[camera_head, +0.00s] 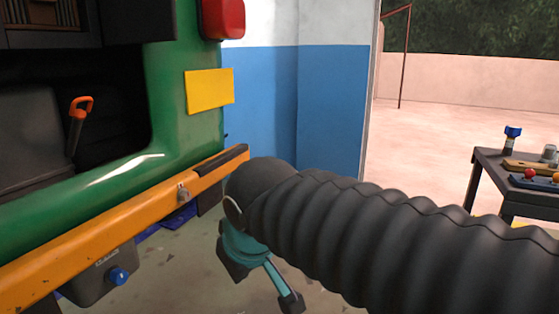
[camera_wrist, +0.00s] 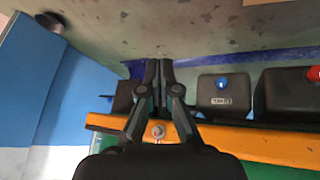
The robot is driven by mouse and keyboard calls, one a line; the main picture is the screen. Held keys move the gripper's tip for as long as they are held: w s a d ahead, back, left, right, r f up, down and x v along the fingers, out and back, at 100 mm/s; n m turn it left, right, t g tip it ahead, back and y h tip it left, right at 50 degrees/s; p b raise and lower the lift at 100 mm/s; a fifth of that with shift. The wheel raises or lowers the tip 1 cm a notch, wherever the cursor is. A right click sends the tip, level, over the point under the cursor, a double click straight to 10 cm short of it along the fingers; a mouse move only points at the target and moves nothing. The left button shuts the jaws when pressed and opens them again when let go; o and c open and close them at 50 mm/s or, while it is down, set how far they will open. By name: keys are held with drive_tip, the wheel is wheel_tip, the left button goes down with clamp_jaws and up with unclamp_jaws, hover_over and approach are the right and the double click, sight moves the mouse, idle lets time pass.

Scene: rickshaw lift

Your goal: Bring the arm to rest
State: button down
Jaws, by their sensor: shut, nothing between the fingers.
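My gripper (camera_wrist: 158,66) shows in the wrist view, with its two dark fingers closed together and nothing between them. It points towards the floor, and the orange bumper (camera_wrist: 102,121) with its bolt (camera_wrist: 157,131) shows behind it. No contact with the bumper can be made out. In the head view my ribbed black arm reaches in from the right to beside the bumper's far end (camera_head: 100,243). A teal and dark piece shows below the arm's end; the fingertips cannot be made out clearly there.
The green vehicle (camera_head: 172,120) with a yellow plate (camera_head: 209,91) stands at the left. A dark box with a blue knob (camera_head: 117,276) hangs under the bumper. A blue and white wall (camera_head: 330,110) is behind. A dark table (camera_head: 493,184) with small items stands at the right.

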drive_tip(key=s+d+f+m+h, duration=0.1)
drive_tip(key=s+d+f+m, duration=0.1)
drive_tip(key=d, duration=0.5)
drive_tip(key=s+d+f+m, duration=0.3)
drive_tip(key=d+f+m, duration=0.1)
drive_tip(key=d, duration=0.3)
drive_tip(key=s+d+f+m+h, duration=0.1)
drive_tip(key=s+d+f+m, duration=0.1)
drive_tip(key=d, duration=0.6)
drive_tip(key=shift+s+f+m+h+p, duration=0.3)
drive_tip(key=shift+s+f+m+p, duration=0.1)
drive_tip(key=shift+s+f, duration=0.3)
drive_tip(key=shift+w, duration=0.2)
